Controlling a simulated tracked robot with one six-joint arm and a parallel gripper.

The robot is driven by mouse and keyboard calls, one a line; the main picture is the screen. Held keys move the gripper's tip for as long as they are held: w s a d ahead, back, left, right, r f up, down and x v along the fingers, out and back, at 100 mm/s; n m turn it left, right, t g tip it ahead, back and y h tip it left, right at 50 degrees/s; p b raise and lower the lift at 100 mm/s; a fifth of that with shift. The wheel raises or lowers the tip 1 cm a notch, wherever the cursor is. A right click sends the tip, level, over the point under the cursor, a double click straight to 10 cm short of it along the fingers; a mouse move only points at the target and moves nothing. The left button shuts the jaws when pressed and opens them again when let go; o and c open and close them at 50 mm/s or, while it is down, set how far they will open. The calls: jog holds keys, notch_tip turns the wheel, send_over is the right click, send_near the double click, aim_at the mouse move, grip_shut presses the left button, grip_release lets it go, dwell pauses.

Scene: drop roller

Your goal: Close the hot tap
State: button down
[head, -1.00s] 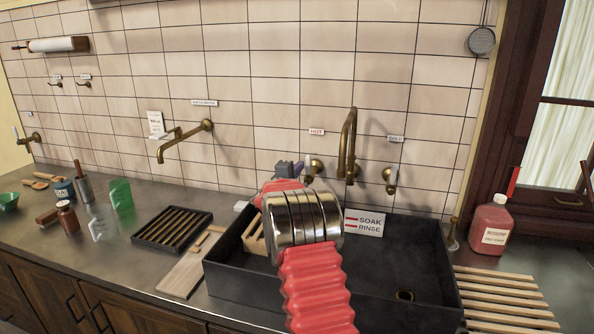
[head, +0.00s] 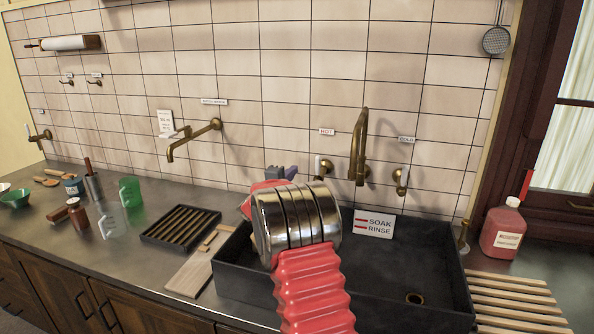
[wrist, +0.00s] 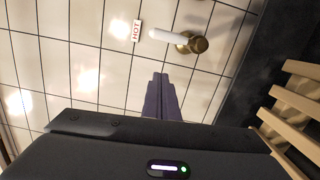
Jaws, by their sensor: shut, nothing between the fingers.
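The hot tap (head: 324,170) is a brass valve with a white lever, on the tiled wall under a red HOT label (head: 327,131), left of the brass spout (head: 359,150). Its lever looks roughly upright in the head view. In the wrist view the hot tap's white lever (wrist: 167,36) and brass body (wrist: 191,43) show beyond my fingers, beside the HOT label. My gripper (head: 282,172) is shut and empty, just left of the tap and apart from it in the head view. In the wrist view my gripper's fingertips (wrist: 160,76) point toward the wall. My red-and-chrome arm hides part of the sink.
The cold tap (head: 401,178) is right of the spout. The black sink (head: 340,300) lies below, with a SOAK RINSE sign (head: 373,223) at its back. A wooden rack (wrist: 293,103) shows at the right in the wrist view. Another brass spout (head: 190,140) projects further left.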

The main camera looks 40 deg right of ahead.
jog(key=shift+v, duration=2.7)
jog(key=c, duration=2.5)
grip_release()
jog(key=shift+o, duration=1.4)
jog(key=shift+s+r, duration=0.15)
jog(key=shift+s, duration=0.1)
jog(key=o, duration=0.3)
jog(key=s+a+r+m+g, duration=0.1)
jog(key=s+a+m+g, duration=0.1)
jog(key=s, duration=0.3)
jog(key=s+a+r+m+g+y, duration=0.1)
jog(key=s+r, duration=0.1)
jog(key=s, duration=0.3)
jog(key=shift+s+a+r+m+g, duration=0.15)
jog(key=shift+a+r+m+g, duration=0.2)
jog(key=shift+a+m+g, duration=0.05)
jog(key=s+a+f+m+y, duration=0.1)
jog(key=s+a+y, duration=0.3)
jog(key=s+a, duration=0.6)
jog(key=s+a+f+m+y, duration=0.1)
jog(key=s+a+f+y, duration=0.3)
jog(key=s+a, duration=0.7)
jog(key=s+a+f+m+y, duration=0.1)
jog(key=s+a+f+y, duration=0.1)
jog(key=s+a+y, duration=0.4)
jog(key=s+a, duration=0.4)
jog(key=a, duration=0.2)
jog(key=shift+s+a+f, duration=0.15)
jog(key=shift+s, duration=0.15)
